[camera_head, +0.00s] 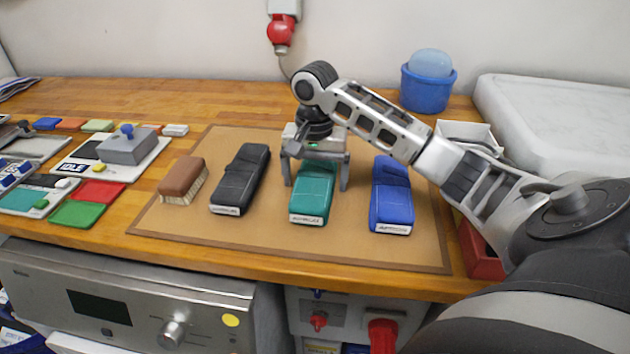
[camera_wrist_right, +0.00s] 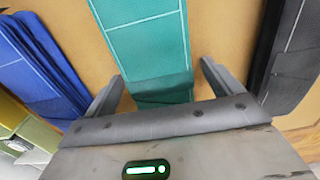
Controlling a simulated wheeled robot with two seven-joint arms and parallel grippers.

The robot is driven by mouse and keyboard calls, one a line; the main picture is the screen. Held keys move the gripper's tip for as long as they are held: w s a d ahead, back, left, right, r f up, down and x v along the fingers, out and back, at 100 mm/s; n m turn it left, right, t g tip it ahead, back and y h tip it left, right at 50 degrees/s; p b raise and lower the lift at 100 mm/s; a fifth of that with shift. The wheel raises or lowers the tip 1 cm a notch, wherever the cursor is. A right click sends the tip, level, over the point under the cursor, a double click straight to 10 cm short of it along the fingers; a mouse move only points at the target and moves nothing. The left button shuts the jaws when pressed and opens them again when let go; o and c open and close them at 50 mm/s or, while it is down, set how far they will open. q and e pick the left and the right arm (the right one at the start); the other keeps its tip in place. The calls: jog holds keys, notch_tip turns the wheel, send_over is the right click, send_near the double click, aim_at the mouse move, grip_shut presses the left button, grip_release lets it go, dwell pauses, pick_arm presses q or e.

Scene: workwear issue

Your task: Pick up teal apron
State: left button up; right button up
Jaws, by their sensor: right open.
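The teal apron (camera_head: 313,199) lies folded on the brown mat, between a black folded apron and a blue one, with a pale label at its near end. My right gripper (camera_head: 317,185) is over its far part, jaws open, one finger on each side of the apron. In the right wrist view the teal apron (camera_wrist_right: 150,45) runs between the two fingers of the right gripper (camera_wrist_right: 160,85), with a gap of mat showing beside it; whether a finger touches it I cannot tell. My left gripper is not in view.
The black apron (camera_head: 240,180) lies left and the blue apron (camera_head: 391,197) right on the mat (camera_head: 270,245). A brown brush (camera_head: 182,180) lies at the mat's left. A blue tub (camera_head: 427,90) and a red bin (camera_head: 480,256) stand to the right. Bare mat lies in front.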

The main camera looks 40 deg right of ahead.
jog(key=shift+f, duration=0.15)
jog(key=c, duration=1.2)
